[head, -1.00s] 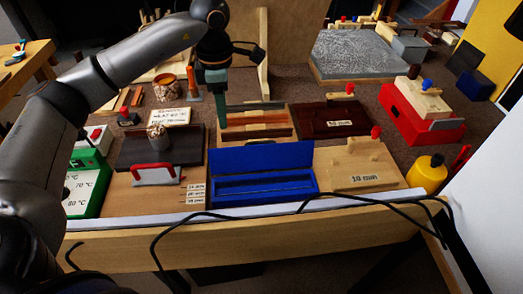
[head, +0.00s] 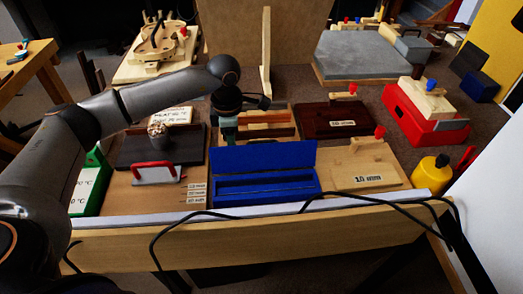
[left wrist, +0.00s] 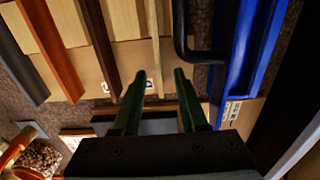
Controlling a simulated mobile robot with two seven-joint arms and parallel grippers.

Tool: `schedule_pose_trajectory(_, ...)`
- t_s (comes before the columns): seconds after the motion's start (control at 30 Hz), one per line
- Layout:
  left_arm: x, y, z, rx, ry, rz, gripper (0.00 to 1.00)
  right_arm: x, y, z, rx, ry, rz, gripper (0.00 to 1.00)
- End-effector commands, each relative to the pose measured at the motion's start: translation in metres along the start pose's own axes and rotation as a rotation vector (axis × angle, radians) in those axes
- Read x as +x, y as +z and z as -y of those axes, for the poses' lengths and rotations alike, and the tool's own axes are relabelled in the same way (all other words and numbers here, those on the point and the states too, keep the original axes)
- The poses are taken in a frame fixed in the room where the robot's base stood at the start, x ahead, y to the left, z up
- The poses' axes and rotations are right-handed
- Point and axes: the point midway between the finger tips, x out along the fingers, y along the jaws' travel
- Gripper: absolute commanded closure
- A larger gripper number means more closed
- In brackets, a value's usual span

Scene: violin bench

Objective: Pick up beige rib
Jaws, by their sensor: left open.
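Several narrow wooden ribs lie side by side on a light board (head: 284,108) behind the blue open case in the head view. In the left wrist view a thin beige rib (left wrist: 155,45) runs down toward the gap between my fingers. A brown rib (left wrist: 97,45) and a reddish rib (left wrist: 52,50) lie to its left. My left gripper (head: 228,138) is low at the left end of the rib board. In the wrist view its two green fingers (left wrist: 164,80) are apart, with nothing clearly held. The gripper hides part of the ribs in the head view.
The blue case (head: 263,188) stands open in front of the ribs. A dark board (head: 328,118) is to their right, and a dark block with a cup (head: 158,135) to their left. A black cable (head: 300,207) crosses the bench's front edge.

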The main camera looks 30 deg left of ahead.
Motion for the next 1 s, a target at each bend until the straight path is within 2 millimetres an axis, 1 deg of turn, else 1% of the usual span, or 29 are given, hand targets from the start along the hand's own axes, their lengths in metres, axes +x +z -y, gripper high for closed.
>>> schedule_pose_trajectory(0.13,-0.0004,0.0002,0.0000,0.000,0.000,0.000,0.59,-0.0004,-0.0003,-0.0003,0.000,0.001,0.000,0.58)
schedule_pose_trajectory(0.5,-0.0008,0.0002,0.0000,0.000,0.000,0.001,1.00,-0.0005,-0.0003,-0.0005,0.000,0.001,0.000,0.58)
schedule_pose_trajectory(0.87,-0.0010,0.0002,-0.0001,0.000,0.000,0.001,1.00,-0.0006,-0.0002,-0.0003,0.000,0.001,0.000,0.58)
schedule_pose_trajectory(1.0,-0.0042,0.0004,-0.0002,0.000,0.001,0.002,1.00,-0.0009,-0.0004,-0.0002,0.001,0.001,0.000,0.58)
